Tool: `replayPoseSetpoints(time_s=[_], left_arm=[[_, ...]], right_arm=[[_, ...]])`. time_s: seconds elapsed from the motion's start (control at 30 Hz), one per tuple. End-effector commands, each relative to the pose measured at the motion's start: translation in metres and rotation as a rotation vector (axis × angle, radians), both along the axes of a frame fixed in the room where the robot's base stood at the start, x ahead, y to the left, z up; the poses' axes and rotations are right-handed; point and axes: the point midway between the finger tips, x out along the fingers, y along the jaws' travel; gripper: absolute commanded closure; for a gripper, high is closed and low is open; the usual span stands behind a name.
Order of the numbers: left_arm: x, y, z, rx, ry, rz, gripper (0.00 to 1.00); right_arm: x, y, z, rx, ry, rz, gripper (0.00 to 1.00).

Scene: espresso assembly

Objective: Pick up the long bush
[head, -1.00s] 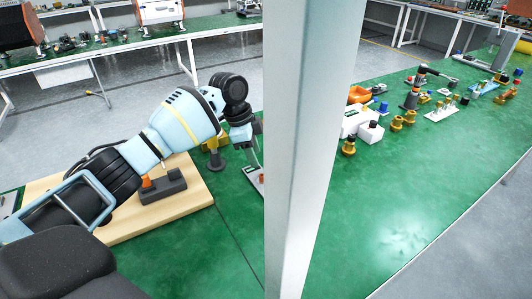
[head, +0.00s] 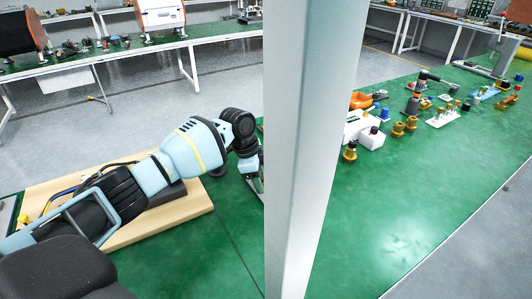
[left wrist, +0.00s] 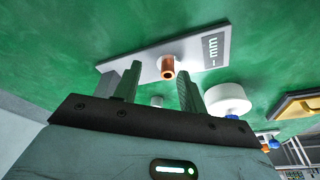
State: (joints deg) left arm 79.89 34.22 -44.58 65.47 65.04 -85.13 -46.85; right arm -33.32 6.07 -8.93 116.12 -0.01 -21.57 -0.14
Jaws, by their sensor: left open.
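A short copper-coloured tube (left wrist: 168,68), which looks like the long bush, stands on a white plate (left wrist: 140,75) marked "mm" in the left wrist view. My left gripper (left wrist: 158,76) is open and empty, its two fingers pointing towards the plate. The tube shows between the fingertips, nearer the right one, and appears apart from both. In the head view my left arm reaches right over a wooden board, and its gripper is mostly hidden behind a grey post. The tube cannot be made out there. My right gripper is not in view.
A white cylinder (left wrist: 228,100) stands right of the fingers, with a yellow-edged block (left wrist: 298,106) beyond. The tall grey post (head: 312,150) splits the head view. Brass fittings (head: 398,130) and white blocks (head: 371,138) stand on the green bench, whose front part (head: 380,220) is clear.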

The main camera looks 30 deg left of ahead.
Motion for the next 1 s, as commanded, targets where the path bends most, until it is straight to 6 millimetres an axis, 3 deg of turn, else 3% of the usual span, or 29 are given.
replayPoseSetpoints(time_s=[0.2,0.5,0.83,1.0], left_arm=[[0.000,0.000,-0.001,0.000,0.000,0.000,0.61],[0.000,0.000,0.000,0.000,0.000,0.000,1.00],[0.001,0.000,0.004,0.000,-0.002,-0.001,1.00],[0.001,-0.001,0.027,-0.001,-0.005,0.000,1.00]], right_arm=[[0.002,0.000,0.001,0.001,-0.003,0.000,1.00],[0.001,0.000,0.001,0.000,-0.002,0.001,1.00],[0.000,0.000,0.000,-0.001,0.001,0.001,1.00],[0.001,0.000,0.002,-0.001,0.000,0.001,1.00]])
